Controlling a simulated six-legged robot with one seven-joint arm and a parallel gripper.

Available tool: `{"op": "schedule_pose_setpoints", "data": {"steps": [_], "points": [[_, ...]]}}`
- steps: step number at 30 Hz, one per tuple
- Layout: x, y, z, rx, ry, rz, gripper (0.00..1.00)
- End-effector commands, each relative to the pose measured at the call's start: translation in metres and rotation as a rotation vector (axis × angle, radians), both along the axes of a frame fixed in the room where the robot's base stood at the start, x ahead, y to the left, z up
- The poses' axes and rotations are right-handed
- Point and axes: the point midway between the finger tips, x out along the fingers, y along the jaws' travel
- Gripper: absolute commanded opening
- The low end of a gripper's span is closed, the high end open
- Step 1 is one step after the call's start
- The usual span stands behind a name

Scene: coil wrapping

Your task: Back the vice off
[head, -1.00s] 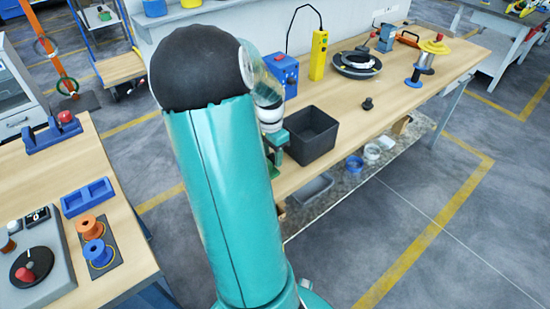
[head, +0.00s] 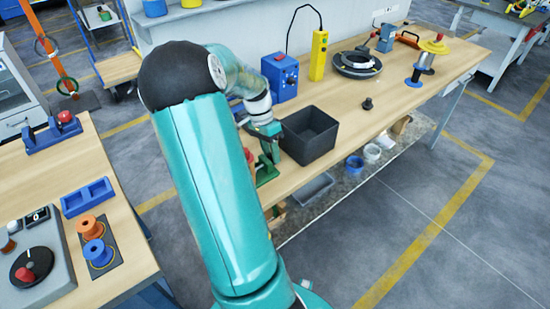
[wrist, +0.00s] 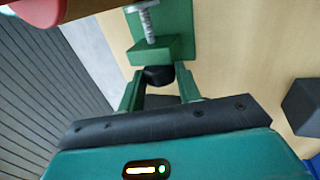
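The green vice (wrist: 153,50) stands at the near edge of the long wooden bench. Its metal screw (wrist: 150,22) shows in the wrist view, behind a green block. A dark rounded knob (wrist: 158,76) sits at the near side of that block. My gripper (wrist: 159,82) has its two fingers apart, one on each side of the knob. Whether they touch it is not clear. In the head view my gripper (head: 268,148) is down at the vice (head: 266,172), which my arm partly hides.
A black open bin (head: 310,136) stands just right of my gripper. A blue box (head: 281,78) and a yellow pendant (head: 319,55) are behind it. A ring-shaped coil (head: 357,64) lies farther right. The bench's front right is mostly clear.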

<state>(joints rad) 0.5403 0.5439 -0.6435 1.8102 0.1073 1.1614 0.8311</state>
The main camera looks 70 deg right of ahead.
Motion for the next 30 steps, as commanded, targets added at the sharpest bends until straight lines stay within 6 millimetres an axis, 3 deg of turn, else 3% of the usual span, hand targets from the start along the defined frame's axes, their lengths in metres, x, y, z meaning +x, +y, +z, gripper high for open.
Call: {"op": "schedule_pose_setpoints", "data": {"steps": [5,15,25,30], "points": [[-0.001,0.000,0.000,-0.009,-0.019,-0.001,0.19],[-0.007,0.004,0.002,-0.140,-0.277,-0.002,0.19],[-0.008,0.004,0.001,-0.153,-0.305,-0.001,0.19],[-0.013,0.007,0.001,-0.228,-0.455,-0.007,0.19]]}}
